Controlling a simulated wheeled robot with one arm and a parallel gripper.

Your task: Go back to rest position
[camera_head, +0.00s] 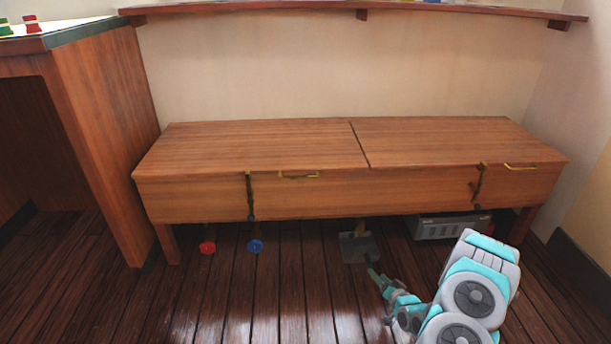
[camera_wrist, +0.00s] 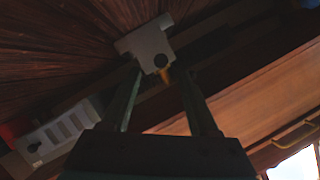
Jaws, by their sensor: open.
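My arm comes in from the lower right of the head view, and my gripper (camera_head: 373,271) is low over the floor in front of the bench. In the wrist view my gripper (camera_wrist: 157,69) is open, with its two dark fingers apart. A grey blocky thing with a dark round spot and a yellow piece (camera_wrist: 148,44) shows beyond the fingertips; I cannot tell whether they touch it.
A wooden bench (camera_head: 300,196) with two lids stands along the wall. Under it are a red-ended thing (camera_head: 207,247), a blue-ended thing (camera_head: 255,246) and a grey slotted box (camera_head: 447,227). A wooden desk (camera_head: 105,125) stands at left. The floor (camera_head: 250,305) in front is clear.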

